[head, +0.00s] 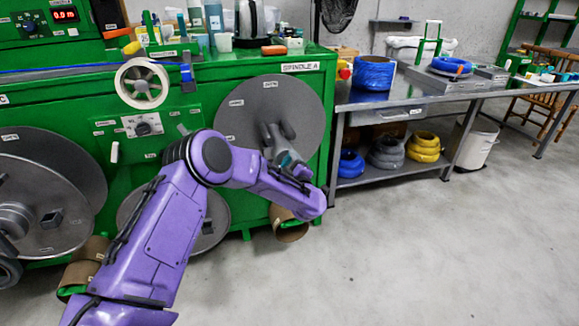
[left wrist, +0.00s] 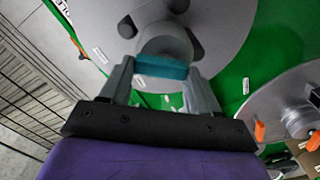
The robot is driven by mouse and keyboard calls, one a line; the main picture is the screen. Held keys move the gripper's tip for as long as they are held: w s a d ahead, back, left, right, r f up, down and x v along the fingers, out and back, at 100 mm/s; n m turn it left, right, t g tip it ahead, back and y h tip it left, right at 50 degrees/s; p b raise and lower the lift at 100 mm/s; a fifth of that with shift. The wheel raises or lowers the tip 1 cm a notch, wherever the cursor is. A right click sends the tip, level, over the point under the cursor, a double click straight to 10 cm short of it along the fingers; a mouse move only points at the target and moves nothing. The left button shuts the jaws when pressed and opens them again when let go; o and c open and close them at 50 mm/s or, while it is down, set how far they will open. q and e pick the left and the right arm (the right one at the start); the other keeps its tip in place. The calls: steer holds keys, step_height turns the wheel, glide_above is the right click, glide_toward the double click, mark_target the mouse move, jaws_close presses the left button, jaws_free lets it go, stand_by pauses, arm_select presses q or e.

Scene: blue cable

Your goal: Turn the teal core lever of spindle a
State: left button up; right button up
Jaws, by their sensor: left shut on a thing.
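The teal core lever (left wrist: 161,68) sits between the two fingers of my left gripper (left wrist: 163,82) in the left wrist view, in front of the grey hub of spindle a (left wrist: 165,42). The fingers close on its two ends. In the head view, spindle a (head: 258,108) is a large grey disc under the SPINDLE A label. My left gripper (head: 293,168) is at its hub, and a little of the teal lever (head: 284,158) shows there, the rest hidden by my wrist. My right gripper is in neither view.
The green machine (head: 85,110) fills the left side, with a white handwheel (head: 141,83) and more grey discs low down. A metal bench (head: 400,102) with cable coils stands at right. The grey floor (head: 440,250) in front is clear.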

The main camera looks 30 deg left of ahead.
arm_select(q)
steer(key=n, duration=0.1)
steer(key=n+b, duration=0.1)
steer(key=n, duration=0.1)
steer(key=n+b, duration=0.1)
steer(key=n, duration=0.1)
steer(key=shift+s+f, duration=0.15)
steer(key=shift+f, duration=0.15)
steer(key=shift+a+n+b, duration=0.1)
steer(key=shift+n+b, duration=0.25)
steer(key=shift+n, duration=0.65)
steer(key=shift+r, duration=0.1)
steer(key=o, duration=1.1)
steer(key=shift+c, duration=0.2)
steer(key=p+v, duration=0.1)
steer(key=v, duration=0.9)
steer(key=shift+s, duration=0.3)
